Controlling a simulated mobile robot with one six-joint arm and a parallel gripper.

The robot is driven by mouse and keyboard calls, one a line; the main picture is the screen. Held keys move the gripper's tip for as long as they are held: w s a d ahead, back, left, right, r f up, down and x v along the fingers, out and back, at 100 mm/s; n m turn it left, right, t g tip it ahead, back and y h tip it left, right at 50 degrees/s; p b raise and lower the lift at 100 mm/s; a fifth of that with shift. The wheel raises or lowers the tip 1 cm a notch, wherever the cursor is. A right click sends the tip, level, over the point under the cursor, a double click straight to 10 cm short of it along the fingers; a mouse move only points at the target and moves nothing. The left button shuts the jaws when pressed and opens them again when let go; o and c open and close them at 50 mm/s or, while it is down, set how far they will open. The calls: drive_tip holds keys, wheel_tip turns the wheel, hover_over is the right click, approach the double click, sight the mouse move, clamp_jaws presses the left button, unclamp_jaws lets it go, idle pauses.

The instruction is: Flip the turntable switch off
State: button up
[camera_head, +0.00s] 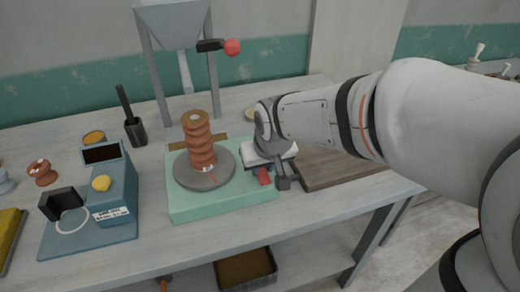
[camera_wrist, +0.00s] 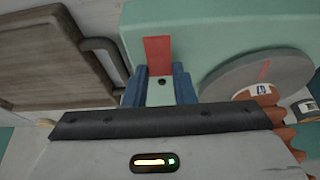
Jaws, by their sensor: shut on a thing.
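The turntable has a pale green base (camera_head: 225,203) and a round grey disc (camera_head: 205,180). A stack of ribbed terracotta pieces (camera_head: 199,145) stands on the disc. The red switch (camera_head: 264,178) is at the right end of the base; it also shows in the wrist view (camera_wrist: 158,55). My gripper (camera_wrist: 157,80) is at the switch, with its blue fingers on either side of the red part's near end. It is shut on the switch. The fingers and wrist partly hide the switch, so its on or off position cannot be told.
A blue scale-like device (camera_head: 115,195) with a yellow knob stands left of the turntable. A wooden board (camera_head: 335,172) lies close on the right. A grey hopper on legs (camera_head: 178,25) rises behind, with a red-knobbed lever (camera_head: 232,47).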

drive_tip(key=o, duration=1)
drive_tip(key=shift+r, duration=0.1)
drive_tip(key=v, duration=0.7)
drive_tip(key=shift+s+r+p, duration=0.2)
drive_tip(key=shift+r+p, duration=0.1)
drive_tip(key=shift+p, duration=0.05)
drive_tip(key=s+d+m+p, duration=0.1)
drive_tip(key=s+d, duration=0.2)
drive_tip(key=s+d+f+m+g+p, duration=0.1)
drive_tip(key=s+d+p, duration=0.1)
drive_tip(key=s+d, duration=0.1)
drive_tip(key=s+d+m+h+p, duration=0.1)
drive_tip(key=s+d, duration=0.2)
drive_tip(key=d, duration=0.2)
drive_tip(key=shift+s+d+f+g+p, duration=0.25)
drive_tip(key=shift+s+g+p, duration=0.1)
drive_tip(key=shift+g, duration=0.05)
